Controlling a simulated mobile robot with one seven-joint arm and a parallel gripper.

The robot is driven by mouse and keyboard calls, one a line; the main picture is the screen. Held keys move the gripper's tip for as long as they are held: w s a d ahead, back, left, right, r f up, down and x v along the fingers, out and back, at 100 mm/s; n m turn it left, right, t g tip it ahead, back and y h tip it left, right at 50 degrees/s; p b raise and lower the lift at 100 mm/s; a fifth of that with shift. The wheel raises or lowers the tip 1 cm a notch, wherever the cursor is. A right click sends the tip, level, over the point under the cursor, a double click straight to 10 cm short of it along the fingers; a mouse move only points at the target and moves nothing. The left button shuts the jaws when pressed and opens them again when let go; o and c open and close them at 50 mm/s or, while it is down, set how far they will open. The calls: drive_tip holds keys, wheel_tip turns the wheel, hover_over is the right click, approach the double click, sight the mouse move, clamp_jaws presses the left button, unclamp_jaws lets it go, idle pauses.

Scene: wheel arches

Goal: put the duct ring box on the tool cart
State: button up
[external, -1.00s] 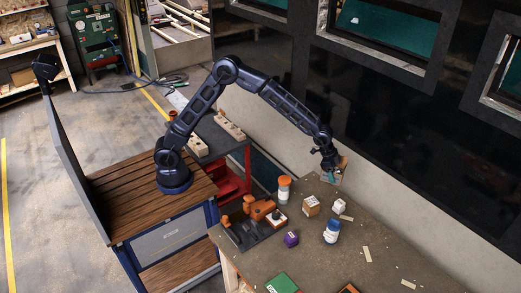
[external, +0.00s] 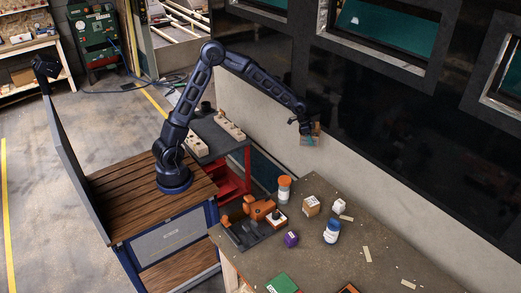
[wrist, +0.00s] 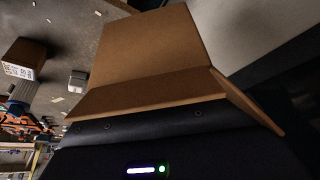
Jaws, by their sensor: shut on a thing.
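My gripper (external: 305,127) is shut on a brown cardboard box, which I take as the duct ring box (external: 311,140). It is held in the air above the far end of the workbench, near the wall. A teal patch shows on it. In the wrist view the box (wrist: 150,45) fills the upper middle, with tan panels close to the gripper; the fingertips are hidden. The tool cart (external: 237,150), red with a dark grey top, stands left of the gripper, behind my wooden-topped base and partly hidden by my arm.
Pale blocks with holes (external: 230,124) and a dark cylinder (external: 206,107) are on the cart top. The workbench (external: 335,265) holds an orange-lidded jar (external: 284,188), another carton (external: 311,206), a white-and-blue jar (external: 332,231), a purple item (external: 291,239) and an orange tool (external: 262,209).

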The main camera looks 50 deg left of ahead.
drive_tip(key=a+n, duration=0.2)
drive_tip(key=a, duration=1.7)
drive_tip(key=n+t+y, duration=0.1)
drive_tip(key=n+y, duration=0.2)
drive_tip(key=n, duration=0.4)
hover_over(219, 138)
drive_tip(key=s, duration=0.2)
wheel_tip(219, 138, down, 3)
drive_tip(key=shift+d+f, duration=0.2)
drive_tip(key=shift+f, duration=9.7)
drive_tip(key=shift+f, duration=0.15)
drive_tip(key=o, duration=1.3)
drive_tip(key=shift+v, duration=6.1)
